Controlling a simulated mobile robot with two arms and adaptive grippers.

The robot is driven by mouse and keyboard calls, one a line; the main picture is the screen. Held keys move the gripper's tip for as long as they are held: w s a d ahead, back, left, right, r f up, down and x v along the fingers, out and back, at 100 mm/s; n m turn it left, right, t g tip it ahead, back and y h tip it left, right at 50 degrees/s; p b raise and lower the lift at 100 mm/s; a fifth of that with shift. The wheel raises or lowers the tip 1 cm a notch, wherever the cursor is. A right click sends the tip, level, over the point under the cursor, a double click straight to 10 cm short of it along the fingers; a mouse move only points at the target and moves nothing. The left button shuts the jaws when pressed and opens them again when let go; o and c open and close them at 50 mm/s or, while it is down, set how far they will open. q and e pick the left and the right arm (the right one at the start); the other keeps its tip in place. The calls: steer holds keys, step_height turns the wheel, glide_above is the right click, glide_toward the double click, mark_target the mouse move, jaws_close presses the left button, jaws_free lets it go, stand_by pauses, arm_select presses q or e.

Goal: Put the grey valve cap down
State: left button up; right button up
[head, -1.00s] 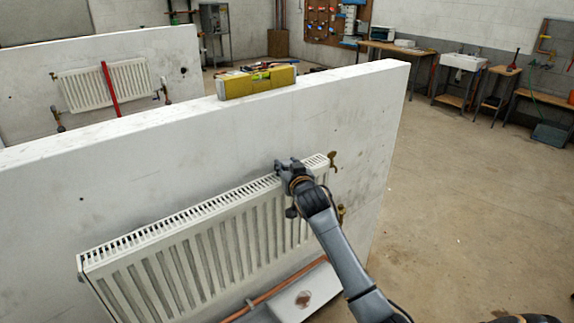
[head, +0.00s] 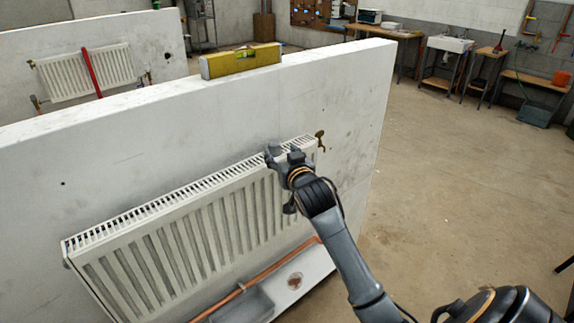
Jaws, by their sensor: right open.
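My right gripper (head: 283,153) is open at the top right end of the white radiator (head: 190,235), over its grille. I cannot make out the grey valve cap; the gripper may hide it, or it is too small to tell apart. A brass valve fitting (head: 320,137) sticks out just beyond the radiator's upper right corner, to the right of the gripper and apart from it. My left gripper is out of view.
A copper pipe (head: 265,272) and a grey tray (head: 250,304) are below the radiator. Open concrete floor (head: 460,190) lies to the right, with benches and a sink (head: 450,44) behind.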

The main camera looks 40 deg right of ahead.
steer(key=shift+b+v, duration=0.35)
steer(key=shift+v, duration=1.85)
steer(key=shift+f, duration=0.1)
steer(key=s+a+f+n+g+y, duration=0.1)
steer(key=a+f+g, duration=0.1)
steer(key=f, duration=1.3)
steer(key=a+f+n+g+y, duration=0.1)
steer(key=a+f+g, duration=0.15)
steer(key=f, duration=1.25)
steer(key=s+a+f+n+g+y, duration=0.1)
steer(key=s+a+f+g, duration=0.1)
steer(key=s+f, duration=0.65)
steer(key=s+a+f+n+g+y, duration=0.15)
steer(key=s+f, duration=0.35)
steer(key=f, duration=0.7)
steer(key=s+a+f+g, duration=0.2)
steer(key=s+f, duration=0.3)
steer(key=s, duration=0.6)
steer(key=s+a+f+n+g, duration=0.1)
steer(key=s+f, duration=0.5)
steer(key=s, duration=0.6)
steer(key=s+a+f+g, duration=0.3)
steer(key=s+f, duration=0.3)
steer(key=s, duration=0.6)
steer(key=shift+s+a+f, duration=0.25)
steer(key=shift+a, duration=0.6)
steer(key=shift+s+n+y, duration=0.1)
steer(key=shift+n+y, duration=0.15)
